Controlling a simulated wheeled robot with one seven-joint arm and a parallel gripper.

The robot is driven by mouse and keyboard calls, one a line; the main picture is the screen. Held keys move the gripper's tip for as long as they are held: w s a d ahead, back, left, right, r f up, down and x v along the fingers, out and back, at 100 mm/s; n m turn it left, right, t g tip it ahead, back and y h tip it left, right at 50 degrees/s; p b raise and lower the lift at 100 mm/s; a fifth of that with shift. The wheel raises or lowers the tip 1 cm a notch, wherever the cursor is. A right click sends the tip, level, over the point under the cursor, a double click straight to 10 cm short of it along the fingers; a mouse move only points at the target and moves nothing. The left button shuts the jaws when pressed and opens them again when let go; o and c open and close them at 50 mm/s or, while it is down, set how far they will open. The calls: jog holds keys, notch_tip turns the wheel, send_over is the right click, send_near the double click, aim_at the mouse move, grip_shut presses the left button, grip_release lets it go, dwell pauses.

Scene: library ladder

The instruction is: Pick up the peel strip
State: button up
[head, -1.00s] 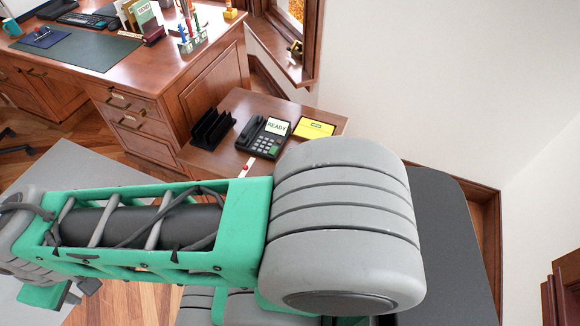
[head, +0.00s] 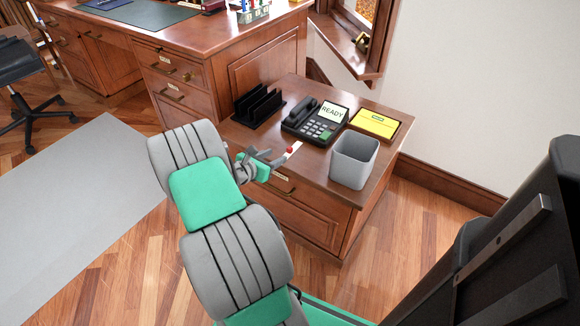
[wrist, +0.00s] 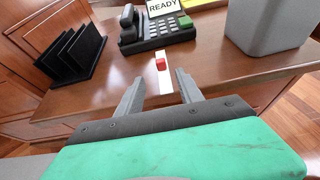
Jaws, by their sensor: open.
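The peel strip (head: 294,148) is a small white strip with a red piece on it, at the front edge of the low wooden side cabinet. In the wrist view the white strip (wrist: 165,84) and its red piece (wrist: 160,64) show between my two fingers. My gripper (head: 272,160) is open and empty at that edge, just left of the strip in the head view. In the wrist view my gripper (wrist: 161,77) has one finger on each side of the strip, with gaps on both sides. I cannot tell how far the fingertips reach along it.
On the cabinet top (head: 285,88) stand a black file rack (head: 258,106), a desk phone reading READY (head: 316,120), a yellow pad (head: 374,124) and a grey bin (head: 354,160). The bin is right of the strip. A large desk (head: 200,50) stands behind. Wooden floor lies open in front.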

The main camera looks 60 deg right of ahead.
aim_at(288, 150)
jog(key=b+x, duration=0.1)
jog(key=x, duration=0.2)
jog(key=b+x, duration=0.1)
jog(key=x, duration=0.3)
jog(key=shift+s+d+r+b, duration=0.1)
jog(key=shift+s+d+b, duration=0.1)
jog(key=shift+d+b, duration=0.15)
jog(key=shift+c, duration=0.3)
grip_shut()
